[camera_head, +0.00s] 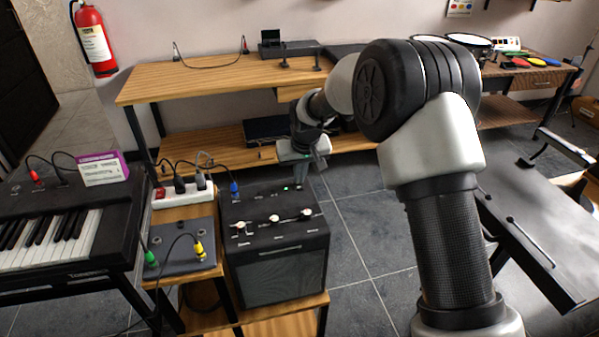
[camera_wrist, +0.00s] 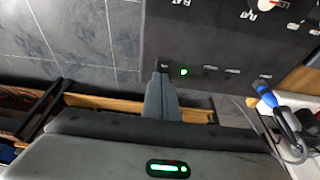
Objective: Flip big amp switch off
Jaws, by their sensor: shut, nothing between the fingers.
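The big amp (camera_head: 283,263) is a black box with white knobs on its top panel, standing on a wooden stand in the head view. My gripper (camera_head: 299,183) is over the amp's back right edge, pointing down. In the wrist view the amp's top panel (camera_wrist: 215,35) fills the upper right. A small green light (camera_wrist: 184,72) glows on it. My gripper (camera_wrist: 163,74) is shut and empty, its fingertips at the panel edge just left of this light. The switch is hidden or too small to make out there, and I cannot tell whether the fingertips touch it.
A blue plug (camera_wrist: 265,95) with its cable is right of the fingers at the amp's edge. In the head view a white power strip (camera_head: 180,194), a grey pedal box (camera_head: 182,247) and a keyboard (camera_head: 62,235) lie left of the amp. Open floor (camera_head: 365,225) is to its right.

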